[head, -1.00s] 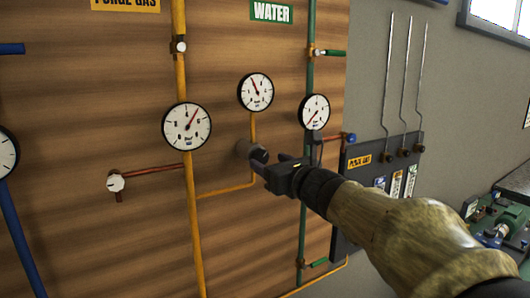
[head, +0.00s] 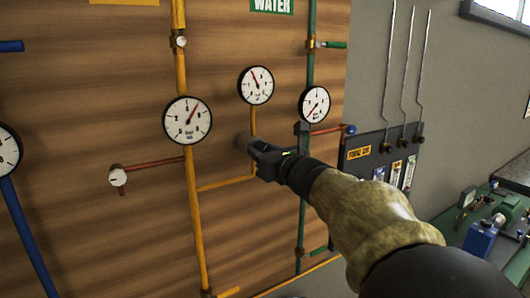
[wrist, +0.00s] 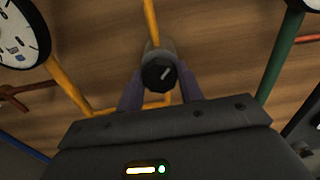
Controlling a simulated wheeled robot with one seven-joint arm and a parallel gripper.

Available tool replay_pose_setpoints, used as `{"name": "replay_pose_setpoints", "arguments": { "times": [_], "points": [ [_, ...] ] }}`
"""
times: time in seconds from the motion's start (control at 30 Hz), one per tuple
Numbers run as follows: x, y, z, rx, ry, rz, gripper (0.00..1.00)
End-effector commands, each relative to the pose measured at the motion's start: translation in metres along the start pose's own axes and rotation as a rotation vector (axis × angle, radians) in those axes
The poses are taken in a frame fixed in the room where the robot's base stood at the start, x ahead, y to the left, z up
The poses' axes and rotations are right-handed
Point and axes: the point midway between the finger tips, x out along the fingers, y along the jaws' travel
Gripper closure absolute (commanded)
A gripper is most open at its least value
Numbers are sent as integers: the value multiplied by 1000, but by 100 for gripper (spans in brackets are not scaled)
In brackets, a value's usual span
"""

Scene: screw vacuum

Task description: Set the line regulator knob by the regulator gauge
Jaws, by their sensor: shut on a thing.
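The regulator knob is a dark round cap with a pale mark on a grey body, seen in the wrist view (wrist: 160,74). It sits on the yellow pipe below the middle gauge (head: 256,85), which has a white face and a red needle pointing up and left. My gripper (head: 252,147) reaches the knob from the right in the head view and hides most of it. In the wrist view my two fingers stand on either side of the knob, shut on it. The pale mark is tilted up to the right.
A larger gauge (head: 187,120) hangs on the yellow pipe to the left, and another gauge (head: 315,104) on the green pipe (head: 310,70) to the right. A small valve (head: 118,177) is at lower left. A dark panel (head: 375,150) with tubes stands right of the board.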

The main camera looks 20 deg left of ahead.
Motion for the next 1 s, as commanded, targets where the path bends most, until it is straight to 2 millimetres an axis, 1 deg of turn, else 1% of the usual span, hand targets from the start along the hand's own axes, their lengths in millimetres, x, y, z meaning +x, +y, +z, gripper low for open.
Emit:
{"name": "replay_pose_setpoints", "arguments": {
  "times": [0.27, 0.47, 0.67, 1.0],
  "points": [
    [0, -1, 0, 34, -1, -1, 86],
    [-1, -2, -2, 119, -1, -4, 86],
    [-1, -2, -2, 260, -2, -3, 86],
    [-1, -3, -1, 575, -1, -5, 86]
  ]
}}
